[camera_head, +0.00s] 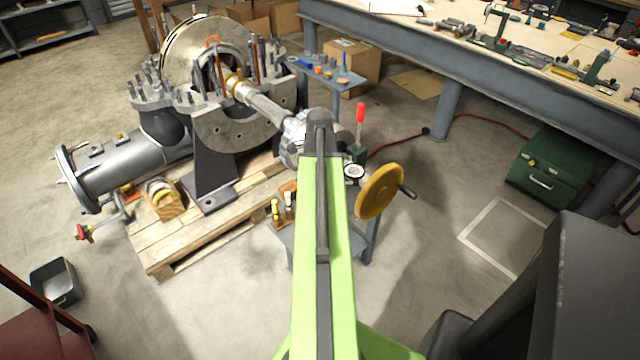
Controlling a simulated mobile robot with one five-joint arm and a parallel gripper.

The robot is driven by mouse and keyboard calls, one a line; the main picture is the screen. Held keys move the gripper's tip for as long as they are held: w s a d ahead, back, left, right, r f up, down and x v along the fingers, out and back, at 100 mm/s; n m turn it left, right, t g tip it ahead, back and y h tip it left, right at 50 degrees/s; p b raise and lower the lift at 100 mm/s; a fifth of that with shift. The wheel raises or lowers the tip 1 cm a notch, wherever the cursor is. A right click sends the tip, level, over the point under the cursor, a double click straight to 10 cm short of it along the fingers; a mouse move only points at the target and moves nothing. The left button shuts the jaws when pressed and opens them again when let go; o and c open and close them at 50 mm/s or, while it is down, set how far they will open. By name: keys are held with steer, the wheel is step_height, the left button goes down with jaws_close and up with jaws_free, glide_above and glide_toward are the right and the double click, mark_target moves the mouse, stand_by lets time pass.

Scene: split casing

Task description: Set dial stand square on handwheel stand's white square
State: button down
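A small grey stand (367,248) carries an orange-yellow handwheel (380,191) with a dark crank handle, right of my arm. A round white-faced dial (354,172) with a dark rim shows just left of the handwheel, close to my arm. A dark green block with an upright red-handled lever (360,113) stands behind the dial. I cannot tell whether the dial and lever are one piece. No white square shows on the stand's top, which my arm largely covers. My green arm reaches forward from the bottom; its gripper is hidden behind the arm's dark end.
The open pump casing (232,135) with its shaft stands on a wooden pallet (160,242) at left. A pale square outline (484,223) marks clear floor at right, near a green toolbox (545,165). The workbench (440,55) crosses the back right. A red hose lies behind.

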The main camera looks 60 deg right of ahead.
steer(key=c, duration=0.9)
jaws_free()
steer(key=shift+o, duration=0.5)
steer(key=shift+o, duration=1.4)
step_height(320, 180, up, 7)
steer(key=p, duration=0.7)
steer(key=shift+r, duration=0.1)
